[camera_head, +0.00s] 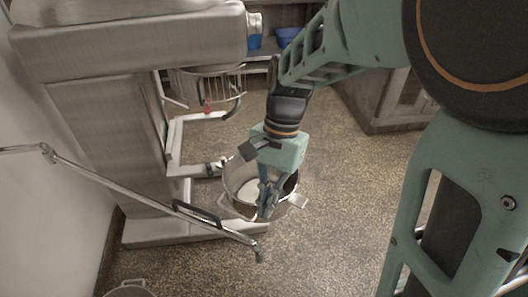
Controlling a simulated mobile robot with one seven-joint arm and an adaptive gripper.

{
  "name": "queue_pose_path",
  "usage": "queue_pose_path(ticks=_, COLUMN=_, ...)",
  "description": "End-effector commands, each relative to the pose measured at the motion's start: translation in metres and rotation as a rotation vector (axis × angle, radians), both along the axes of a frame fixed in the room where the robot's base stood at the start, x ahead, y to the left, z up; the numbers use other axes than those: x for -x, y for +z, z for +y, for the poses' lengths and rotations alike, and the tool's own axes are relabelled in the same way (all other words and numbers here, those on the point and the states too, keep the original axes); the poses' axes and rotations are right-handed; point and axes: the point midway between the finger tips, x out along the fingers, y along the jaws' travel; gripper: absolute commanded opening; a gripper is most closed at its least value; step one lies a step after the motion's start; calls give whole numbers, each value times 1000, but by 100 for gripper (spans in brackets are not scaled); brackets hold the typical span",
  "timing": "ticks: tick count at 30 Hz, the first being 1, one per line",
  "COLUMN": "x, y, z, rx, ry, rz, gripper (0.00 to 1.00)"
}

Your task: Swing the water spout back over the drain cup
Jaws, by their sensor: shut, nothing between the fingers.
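The water spout (120,186) is a thin metal pipe that comes from the left wall through a joint and slopes down to the right. It has a dark handle (197,216), and its down-turned nozzle (259,253) is in front of the mixer bowl, over the floor in the picture. A round metal vessel with handles (130,288), possibly the drain cup, is cut off at the bottom left edge, apart from the nozzle. My gripper (266,210) points down, shut and empty, to the right of the handle. It hides part of the bowl behind it.
The large mixer (100,115) stands at left with a wire guard (225,88). The steel bowl (232,172) has pale contents and side handles. Blue containers (288,35) stand on a shelf behind. Speckled floor (335,200) is free at right, before a cabinet (385,100).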

Motion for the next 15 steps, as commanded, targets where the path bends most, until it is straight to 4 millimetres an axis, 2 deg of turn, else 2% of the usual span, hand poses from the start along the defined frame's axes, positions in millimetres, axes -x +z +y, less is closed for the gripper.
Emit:
queue_pose_path(ticks=3, x=17, y=-4, z=8, rx=-2, ry=5, rz=0, gripper=0)
queue_pose_path(ticks=7, x=30, y=-7, z=13, rx=-1, ry=3, rz=1, gripper=0)
queue_pose_path(ticks=15, x=37, y=-9, z=16, rx=-1, ry=0, rz=0, gripper=0)
